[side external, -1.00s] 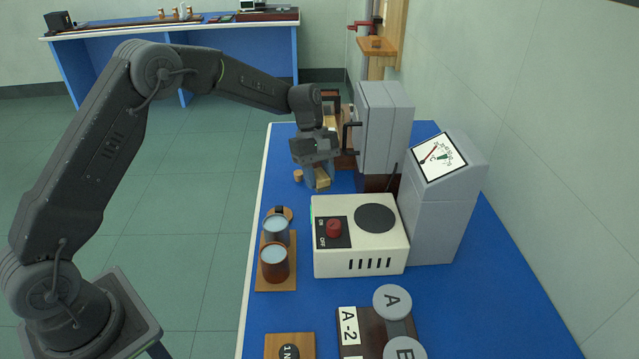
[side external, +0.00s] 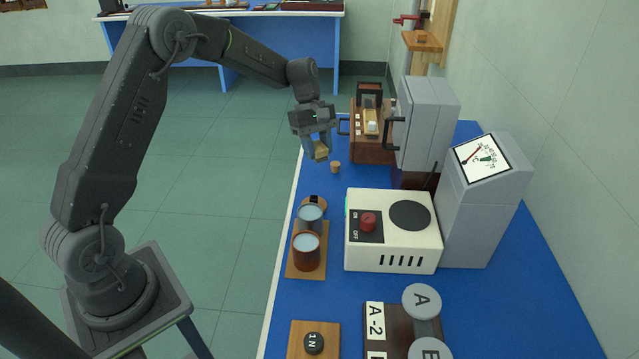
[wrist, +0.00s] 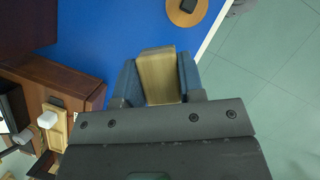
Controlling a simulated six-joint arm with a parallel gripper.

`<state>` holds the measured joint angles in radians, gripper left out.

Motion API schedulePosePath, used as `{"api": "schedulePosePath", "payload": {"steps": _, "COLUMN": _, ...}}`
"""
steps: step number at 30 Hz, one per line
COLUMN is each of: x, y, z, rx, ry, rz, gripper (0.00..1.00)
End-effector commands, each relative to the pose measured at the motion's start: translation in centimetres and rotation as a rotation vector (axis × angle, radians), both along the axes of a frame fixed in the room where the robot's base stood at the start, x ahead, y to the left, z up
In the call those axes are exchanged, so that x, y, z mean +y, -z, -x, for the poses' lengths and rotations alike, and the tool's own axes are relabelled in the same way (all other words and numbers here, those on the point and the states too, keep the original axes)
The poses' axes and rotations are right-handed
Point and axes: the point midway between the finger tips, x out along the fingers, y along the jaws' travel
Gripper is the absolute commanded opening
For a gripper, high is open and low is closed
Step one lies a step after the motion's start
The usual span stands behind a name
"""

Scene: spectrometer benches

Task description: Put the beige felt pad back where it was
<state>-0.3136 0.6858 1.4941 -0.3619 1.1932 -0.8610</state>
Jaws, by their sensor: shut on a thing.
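My gripper (side external: 318,149) is shut on the beige felt pad (side external: 321,150). It holds the pad, a tan block, in the air near the far left edge of the blue bench. In the wrist view the pad (wrist: 160,75) sits between the two blue-grey fingers of my gripper (wrist: 158,80). Its near end is hidden behind the gripper body. I cannot tell from these frames which spot the pad came from.
A small wooden cylinder (side external: 335,167) stands on the blue bench (side external: 320,185) near my gripper. A wooden stand (side external: 370,150) with a white block and a grey cabinet (side external: 428,125) are right of it. Two cups (side external: 307,252) and a cream hotplate (side external: 393,250) stand nearer the camera.

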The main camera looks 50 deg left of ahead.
Motion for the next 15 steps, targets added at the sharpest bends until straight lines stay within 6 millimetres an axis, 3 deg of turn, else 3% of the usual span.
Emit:
{"api": "schedulePosePath", "payload": {"steps": 1, "x": 2.4, "y": -0.5, "z": 1.0, "rx": -0.002, "ry": -0.046, "rz": -0.001, "gripper": 0.14}}
{"api": "schedulePosePath", "payload": {"steps": 6, "x": 7.9, "y": -1.3, "z": 4.2, "rx": 0.000, "ry": -0.155, "rz": 0.001, "gripper": 0.14}}
{"api": "schedulePosePath", "payload": {"steps": 11, "x": 10.4, "y": -1.6, "z": 6.1, "rx": 0.000, "ry": -0.209, "rz": 0.002, "gripper": 0.14}}
{"api": "schedulePosePath", "payload": {"steps": 15, "x": 10.2, "y": -1.0, "z": 6.0, "rx": 0.003, "ry": -0.220, "rz": 0.003, "gripper": 0.14}}
